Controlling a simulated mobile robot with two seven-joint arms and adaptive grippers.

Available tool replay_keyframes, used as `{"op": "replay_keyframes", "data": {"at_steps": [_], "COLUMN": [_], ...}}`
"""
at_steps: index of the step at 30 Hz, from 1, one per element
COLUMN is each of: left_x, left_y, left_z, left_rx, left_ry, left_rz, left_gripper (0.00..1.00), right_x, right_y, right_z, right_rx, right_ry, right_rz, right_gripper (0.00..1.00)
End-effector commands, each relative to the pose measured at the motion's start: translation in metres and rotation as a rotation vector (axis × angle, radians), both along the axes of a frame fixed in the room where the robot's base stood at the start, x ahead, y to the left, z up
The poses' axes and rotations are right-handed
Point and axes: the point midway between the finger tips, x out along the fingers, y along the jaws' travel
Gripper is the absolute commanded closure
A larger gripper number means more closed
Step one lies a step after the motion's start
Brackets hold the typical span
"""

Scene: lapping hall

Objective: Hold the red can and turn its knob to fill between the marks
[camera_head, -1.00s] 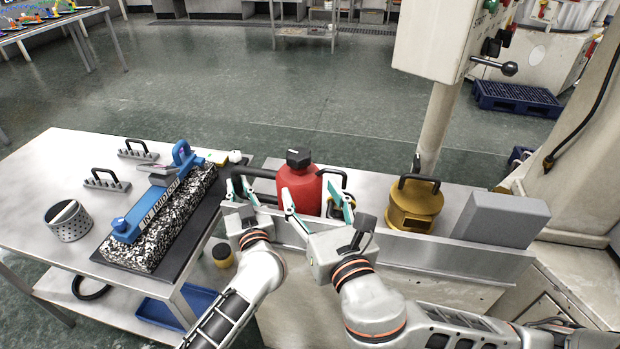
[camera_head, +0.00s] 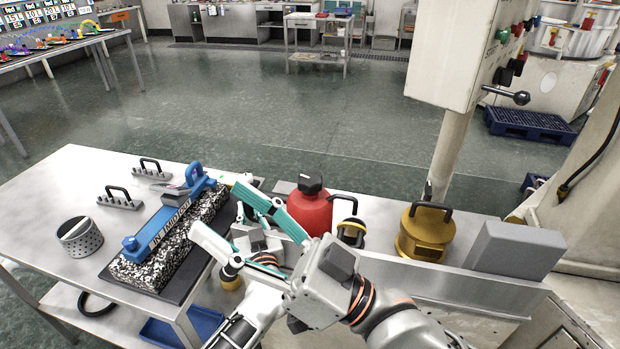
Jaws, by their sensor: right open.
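The red can (camera_head: 308,214) stands upright on the metal bench, with a black faceted knob (camera_head: 311,183) on top. My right gripper (camera_head: 236,217) is open in front and left of the can, its white and teal fingers spread toward the left. It does not hold the knob. My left gripper (camera_head: 254,208) is behind it, at the can's left side, and largely hidden by the right one. Whether it grips the can cannot be told. The can's lower front is covered by my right gripper. No fill marks can be made out.
A brass-coloured pot (camera_head: 424,236) and a grey block (camera_head: 515,251) stand on the bench to the right. A yellow-and-black object (camera_head: 352,233) is just right of the can. On the left table, a blue bridge-like tool (camera_head: 164,223) lies on a speckled bar (camera_head: 150,270).

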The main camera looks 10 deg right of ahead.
Motion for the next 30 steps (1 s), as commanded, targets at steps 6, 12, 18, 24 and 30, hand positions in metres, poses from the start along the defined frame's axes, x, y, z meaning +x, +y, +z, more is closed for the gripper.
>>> {"op": "replay_keyframes", "data": {"at_steps": [6, 12, 18, 24, 30], "left_x": [0.000, 0.000, 0.000, 0.000, 0.000], "left_y": [0.000, 0.000, 0.000, 0.000, 0.000], "left_z": [0.000, 0.000, 0.000, 0.000, 0.000], "left_rx": [0.000, 0.000, 0.000, 0.000, 0.000], "left_ry": [-0.001, -0.001, -0.001, -0.001, -0.001], "left_rz": [0.000, 0.000, 0.000, 0.000, 0.000], "left_gripper": [1.00, 1.00, 1.00, 1.00, 1.00], "right_x": [0.029, 0.076, 0.111, 0.121, 0.125], "right_y": [-0.052, -0.102, -0.133, -0.140, -0.140], "right_z": [0.031, 0.009, -0.057, -0.114, -0.134], "right_rx": [0.597, 1.165, 1.726, 2.112, 2.244], "right_ry": [0.524, 0.977, 1.344, 1.532, 1.580], "right_rz": [0.246, 0.438, 0.555, 0.579, 0.576], "right_gripper": [0.43, 0.43, 0.43, 0.43, 0.43]}}
